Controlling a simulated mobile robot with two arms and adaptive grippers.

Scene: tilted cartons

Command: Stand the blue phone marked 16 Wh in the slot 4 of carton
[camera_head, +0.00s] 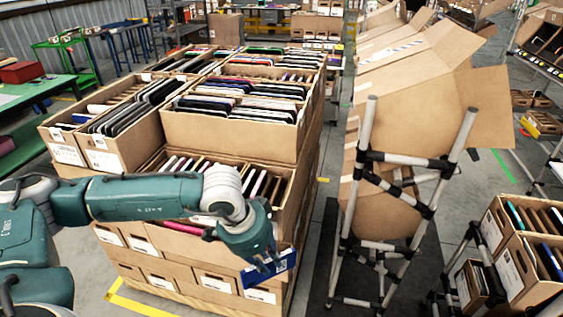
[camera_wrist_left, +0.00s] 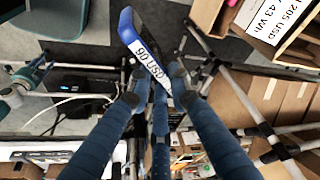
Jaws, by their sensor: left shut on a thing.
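My left gripper (camera_head: 264,266) is shut on a blue phone (camera_head: 284,263) in front of the stacked cartons. In the left wrist view the fingers (camera_wrist_left: 156,84) grip the phone (camera_wrist_left: 129,27) from both sides, near one end. My right gripper is not in view.
Cartons full of phones (camera_head: 232,133) are stacked on the left, close behind my arm. Grey rack pipes (camera_head: 456,148) stand upright right of the gripper. Divided cartons (camera_head: 514,268) hold items at the lower right. Floor shows between the stack and the rack.

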